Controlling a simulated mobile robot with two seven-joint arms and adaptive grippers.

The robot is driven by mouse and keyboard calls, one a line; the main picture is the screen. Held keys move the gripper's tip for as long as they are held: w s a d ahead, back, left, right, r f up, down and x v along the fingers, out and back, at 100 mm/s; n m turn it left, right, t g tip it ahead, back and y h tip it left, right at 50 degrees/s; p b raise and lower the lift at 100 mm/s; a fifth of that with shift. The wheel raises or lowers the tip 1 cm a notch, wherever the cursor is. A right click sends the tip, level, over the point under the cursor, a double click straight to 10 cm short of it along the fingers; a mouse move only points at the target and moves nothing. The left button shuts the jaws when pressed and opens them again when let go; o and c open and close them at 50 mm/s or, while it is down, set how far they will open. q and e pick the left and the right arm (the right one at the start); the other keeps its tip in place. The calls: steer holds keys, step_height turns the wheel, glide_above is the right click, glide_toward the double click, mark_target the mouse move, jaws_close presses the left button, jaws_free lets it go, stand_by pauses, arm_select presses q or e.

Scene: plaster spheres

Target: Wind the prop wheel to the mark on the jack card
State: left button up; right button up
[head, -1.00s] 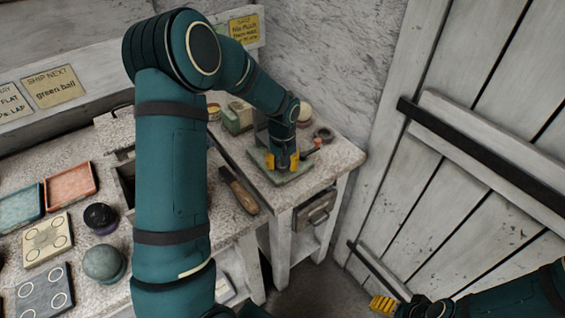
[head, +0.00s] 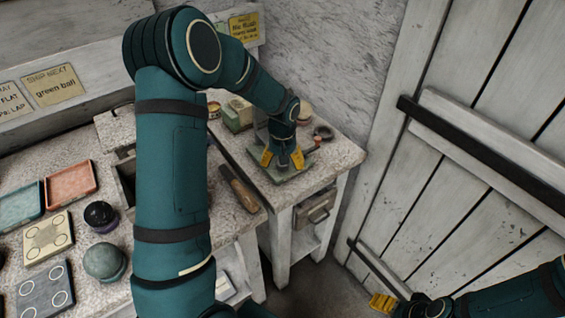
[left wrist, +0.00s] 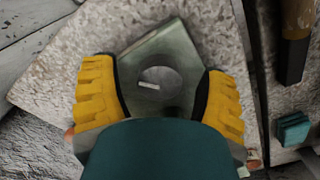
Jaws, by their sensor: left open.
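My left gripper (head: 283,161) is open over a grey-green square plate (head: 291,178) on the far table. In the left wrist view its yellow fingers (left wrist: 160,95) stand on either side of a round grey disc (left wrist: 165,76), apparently the prop wheel, on the plate (left wrist: 150,45). A short white mark (left wrist: 149,85) shows on the disc. The fingers look apart from the disc. A yellow card (head: 243,26) hangs on the back wall; its small text is unreadable and I cannot tell if it is the jack card. My right gripper (head: 383,303) is at the lower right, away from the tables.
A wooden-handled tool (head: 240,190) lies left of the plate. A red knob (head: 317,143) and a dark ring (head: 323,133) are near its right side. A green box (head: 238,115) stands behind. Coloured trays and spheres fill the left bench. A plank door (head: 480,150) is at right.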

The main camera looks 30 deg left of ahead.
arm_select(q)
step_height(320, 180, up, 12)
stand_by(0.5)
steer(key=s+d+f+n+t+y+b, duration=0.2)
steer(key=s+d+n+t+y+b, duration=0.15)
steer(key=d+n+y, duration=0.4)
steer(key=shift+t+y, duration=0.25)
steer(key=shift+t, duration=0.1)
steer(key=x, duration=1.3)
steer(key=shift+s+d+f+b, duration=0.25)
steer(key=shift+f+b, duration=0.1)
steer(key=shift+b, duration=0.05)
steer(key=c, duration=1.2)
